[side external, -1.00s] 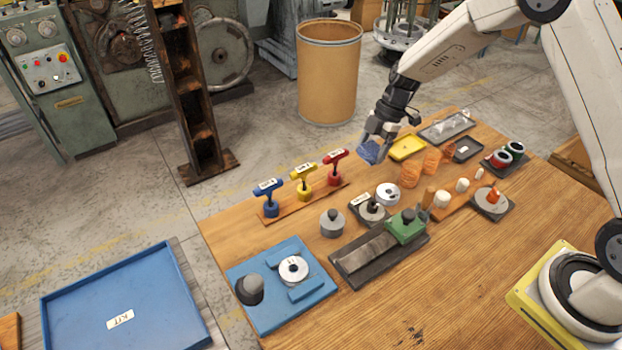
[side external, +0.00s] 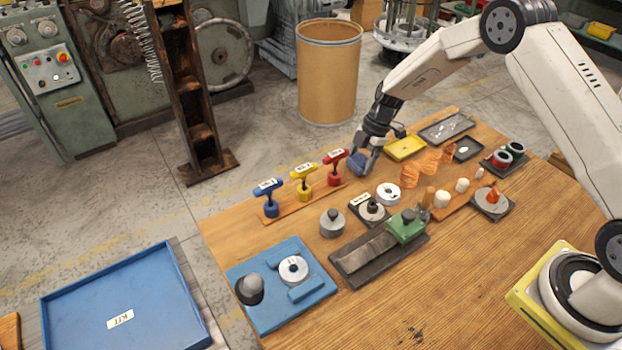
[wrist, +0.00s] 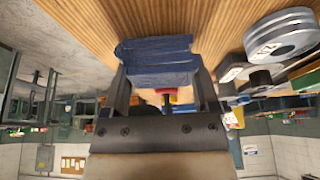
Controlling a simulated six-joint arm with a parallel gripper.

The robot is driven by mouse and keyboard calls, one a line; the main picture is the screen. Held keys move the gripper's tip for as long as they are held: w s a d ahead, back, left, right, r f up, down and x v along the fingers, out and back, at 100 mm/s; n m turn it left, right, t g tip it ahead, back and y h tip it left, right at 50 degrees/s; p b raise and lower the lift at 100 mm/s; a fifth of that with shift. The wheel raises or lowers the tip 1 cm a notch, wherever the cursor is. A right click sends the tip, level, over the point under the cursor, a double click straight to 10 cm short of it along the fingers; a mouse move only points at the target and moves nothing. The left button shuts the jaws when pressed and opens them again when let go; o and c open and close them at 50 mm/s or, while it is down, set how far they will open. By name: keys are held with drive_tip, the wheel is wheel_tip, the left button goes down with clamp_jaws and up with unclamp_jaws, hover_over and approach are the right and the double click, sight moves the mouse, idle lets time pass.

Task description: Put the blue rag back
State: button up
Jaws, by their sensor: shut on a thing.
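The blue rag (side external: 360,163) is held between the fingers of my gripper (side external: 365,155), low over the far edge of the wooden bench, just right of the red T-handled tool. In the wrist view the folded blue rag (wrist: 158,60) spans both fingertips of my gripper (wrist: 160,80). My gripper is shut on it. I cannot tell whether the rag touches the bench top. Part of the red tool (wrist: 172,94) shows behind the rag in the wrist view.
T-handled tools in blue (side external: 268,196), yellow (side external: 304,181) and red (side external: 334,166) stand left of the rag. A yellow tray (side external: 405,148) and orange coils (side external: 411,172) lie to the right. A labelled ring (side external: 388,194) sits nearer.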

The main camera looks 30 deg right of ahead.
drive_tip(key=shift+f, duration=0.5)
drive_tip(key=shift+f, duration=0.15)
drive_tip(key=o, duration=1.1)
drive_tip(key=v, duration=1.2)
drive_tip(key=shift+r, duration=0.25)
drive_tip(key=shift+a, duration=0.1)
